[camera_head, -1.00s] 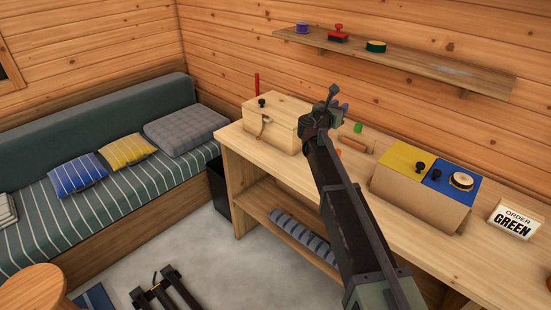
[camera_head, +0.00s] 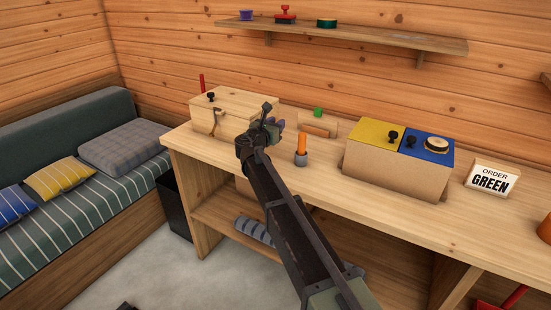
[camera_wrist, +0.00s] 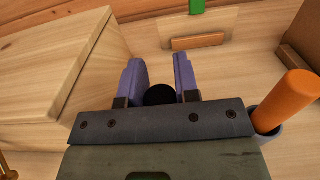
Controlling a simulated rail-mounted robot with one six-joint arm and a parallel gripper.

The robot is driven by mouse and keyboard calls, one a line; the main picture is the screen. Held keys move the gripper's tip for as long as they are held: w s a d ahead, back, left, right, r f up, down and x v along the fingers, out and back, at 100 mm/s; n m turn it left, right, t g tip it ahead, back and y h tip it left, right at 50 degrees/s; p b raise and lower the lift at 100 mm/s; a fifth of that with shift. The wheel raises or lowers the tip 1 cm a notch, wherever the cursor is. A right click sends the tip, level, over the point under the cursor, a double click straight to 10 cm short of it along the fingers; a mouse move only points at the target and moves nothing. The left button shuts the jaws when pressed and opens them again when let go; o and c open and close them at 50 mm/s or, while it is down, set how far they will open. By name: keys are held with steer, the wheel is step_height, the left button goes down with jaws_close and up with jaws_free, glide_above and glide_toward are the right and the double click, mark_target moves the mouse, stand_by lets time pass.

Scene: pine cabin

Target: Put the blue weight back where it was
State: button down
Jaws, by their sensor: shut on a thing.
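My gripper (camera_head: 274,123) is over the bench, right of the pale wooden box. In the wrist view its two purple fingers (camera_wrist: 160,76) are shut on a dark round thing (camera_wrist: 160,95). Only its black top shows, and my gripper hides the rest, so I cannot tell whether it is the blue weight. A small blue-purple round item (camera_head: 247,15) sits at the left of the wall shelf; I cannot tell whether that is a weight.
The pale box (camera_head: 235,108) stands close left of my gripper. An orange-handled thing in a grey cup (camera_head: 301,158) is close right. Behind is a small holder (camera_head: 318,130) with a green piece (camera_head: 318,112). A box with yellow (camera_head: 375,134) and blue (camera_head: 430,154) tops stands farther right.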

step_height(320, 180, down, 6)
steer(key=b, duration=0.4)
steer(key=shift+b, duration=0.3)
steer(key=shift+r, duration=0.25)
steer(key=shift+f, duration=0.25)
steer(key=c, duration=0.8)
jaws_free()
steer(key=shift+r, duration=0.1)
steer(key=shift+c, duration=0.2)
steer(key=shift+r+p, duration=0.35)
steer(key=shift+p, duration=0.1)
steer(key=v, duration=1.2)
steer(key=shift+f, duration=0.2)
steer(key=shift+a, duration=0.1)
